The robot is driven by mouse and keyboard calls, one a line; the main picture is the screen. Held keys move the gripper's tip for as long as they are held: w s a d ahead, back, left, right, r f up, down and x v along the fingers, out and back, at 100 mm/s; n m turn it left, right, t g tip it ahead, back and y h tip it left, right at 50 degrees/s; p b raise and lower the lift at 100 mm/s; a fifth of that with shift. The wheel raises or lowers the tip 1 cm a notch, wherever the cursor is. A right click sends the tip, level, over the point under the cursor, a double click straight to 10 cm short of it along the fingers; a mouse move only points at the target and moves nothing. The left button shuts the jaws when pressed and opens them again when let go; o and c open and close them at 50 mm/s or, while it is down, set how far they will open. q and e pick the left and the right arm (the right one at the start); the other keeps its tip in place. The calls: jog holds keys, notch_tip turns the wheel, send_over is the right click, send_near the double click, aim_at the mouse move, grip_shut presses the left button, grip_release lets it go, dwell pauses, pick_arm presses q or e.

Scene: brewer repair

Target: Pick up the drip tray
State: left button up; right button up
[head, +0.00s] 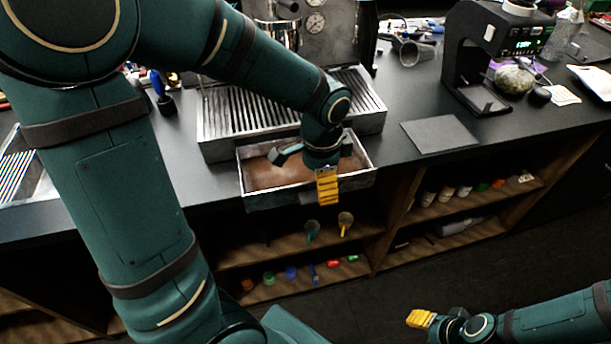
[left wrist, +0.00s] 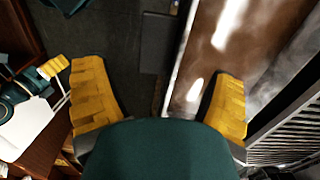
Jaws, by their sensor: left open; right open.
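The drip tray (head: 258,200) is a metal box with brown liquid in it, sticking out at the front below the slatted grate of the espresso machine. My left gripper (head: 308,180) is open at the tray's front side, one yellow finger in front of the front wall. In the left wrist view the tray's rim (left wrist: 182,55) runs between the spread fingers of this gripper (left wrist: 158,75), one finger outside and the other over the liquid. I cannot tell whether either finger touches. My right gripper (head: 421,319) is low at the bottom right, away from the tray, and open.
The slatted grate (head: 352,92) and machine stand directly behind the tray. A flat dark mat (head: 440,134) lies right of it on the black counter. A black grinder or scale unit (head: 490,50) stands further right. Open shelves (head: 450,212) with small items lie below.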

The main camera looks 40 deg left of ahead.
aim_at(315, 193)
pick_arm(q)
jog(key=f, duration=0.1)
jog(key=f+b, duration=0.1)
jog(key=f, duration=0.2)
jog(key=shift+s+a+f, duration=0.25)
jog(key=shift+s+f, duration=0.05)
jog(key=shift+s, duration=0.1)
jog(key=shift+f, duration=0.25)
jog(key=c, duration=1.4)
